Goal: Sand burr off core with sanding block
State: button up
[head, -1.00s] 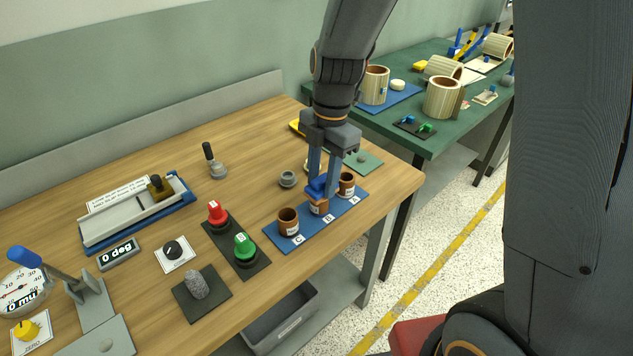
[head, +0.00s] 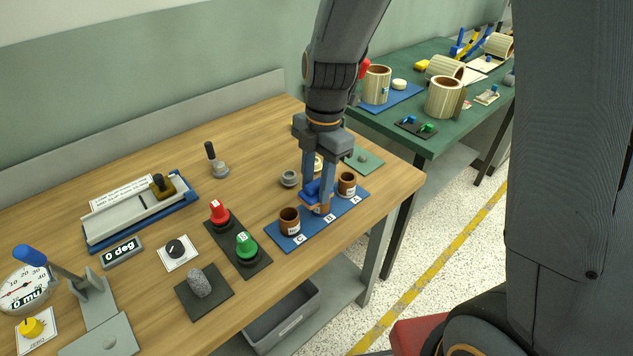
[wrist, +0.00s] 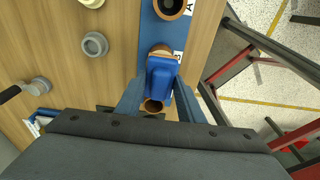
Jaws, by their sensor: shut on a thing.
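My gripper (head: 318,189) is shut on a blue sanding block (wrist: 160,78). The block is at the brown core in the middle position B (wrist: 160,48), covering much of its top. Whether they touch is unclear. Brown core C (head: 290,221) stands upright to the left on the same blue board (head: 277,238), and brown core A (head: 347,184) stands upright to the right. In the wrist view core A (wrist: 170,7) is at the top edge, and core C (wrist: 152,106) is partly hidden below the block. No burr can be made out.
A small grey round part (head: 289,178) stands behind the board. Red (head: 219,212) and green (head: 246,246) knobs sit on a dark plate to the left. A grey lump (head: 199,284) is on a dark pad. The wooden table's right edge is close to core A.

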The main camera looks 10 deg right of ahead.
jog(key=shift+r+p, duration=2.4)
jog(key=shift+r, duration=1.15)
jog(key=o, duration=0.7)
jog(key=c, duration=0.6)
jog(key=shift+w+f+b, duration=0.1)
jog(key=shift+f+b, duration=1.8)
jog(key=shift+f, duration=1.1)
